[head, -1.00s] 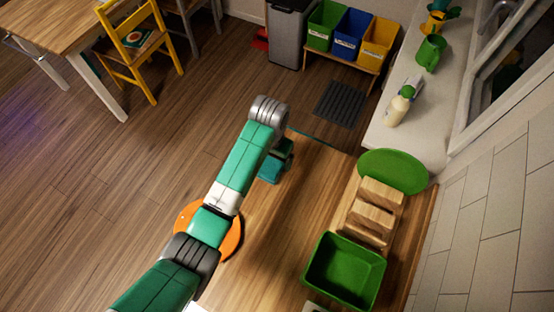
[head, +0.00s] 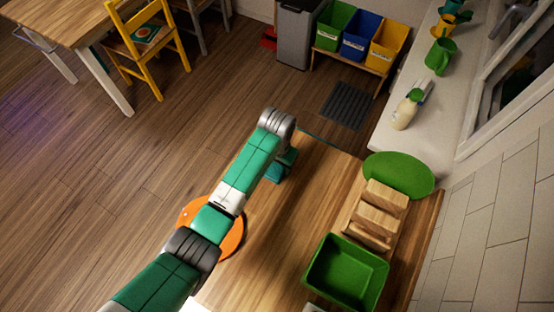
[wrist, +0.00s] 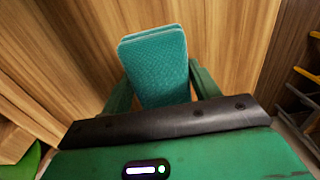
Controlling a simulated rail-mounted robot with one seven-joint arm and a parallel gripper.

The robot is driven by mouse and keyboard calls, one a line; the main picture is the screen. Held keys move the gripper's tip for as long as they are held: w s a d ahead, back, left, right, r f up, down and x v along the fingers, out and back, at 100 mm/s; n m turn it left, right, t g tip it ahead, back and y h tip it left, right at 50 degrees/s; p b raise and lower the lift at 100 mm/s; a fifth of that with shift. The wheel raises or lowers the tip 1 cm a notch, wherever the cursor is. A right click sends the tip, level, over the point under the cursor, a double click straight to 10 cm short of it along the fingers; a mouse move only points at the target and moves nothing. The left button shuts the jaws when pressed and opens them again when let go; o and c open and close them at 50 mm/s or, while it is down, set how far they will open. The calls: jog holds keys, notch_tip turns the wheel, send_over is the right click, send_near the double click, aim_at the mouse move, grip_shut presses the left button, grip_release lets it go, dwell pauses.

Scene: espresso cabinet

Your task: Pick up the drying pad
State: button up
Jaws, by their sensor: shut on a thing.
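The drying pad (wrist: 158,70) is a teal, textured, folded-looking slab. In the wrist view it stands between the two green fingers of my gripper (wrist: 160,85), which are shut on it. In the head view my gripper (head: 287,158) is at the far end of the wooden counter, and a small teal part of the pad (head: 273,174) shows below it. My arm hides much of the pad there. I cannot tell whether the pad touches the counter.
On the wooden counter (head: 270,245) are a green bin (head: 345,272), a wooden rack (head: 375,215), a green plate (head: 399,174) and an orange round plate (head: 230,240). The windowsill holds a bottle (head: 405,112). Counter between the orange plate and rack is clear.

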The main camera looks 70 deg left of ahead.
aim_at(276, 165)
jog(key=shift+r, duration=0.15)
jog(key=shift+r, duration=0.3)
jog(key=r, duration=0.2)
jog(key=shift+s+d+r+p, duration=0.25)
jog(key=shift+d+r+p, duration=0.05)
jog(key=shift+d+r, duration=0.1)
jog(key=s+d, duration=0.3)
jog(key=s+d+r, duration=0.1)
jog(key=s+d, duration=0.3)
jog(key=s+d+p, duration=0.1)
jog(key=s+d, duration=0.2)
jog(key=s, duration=0.1)
jog(key=shift+d+r, duration=0.15)
jog(key=shift+d, duration=0.1)
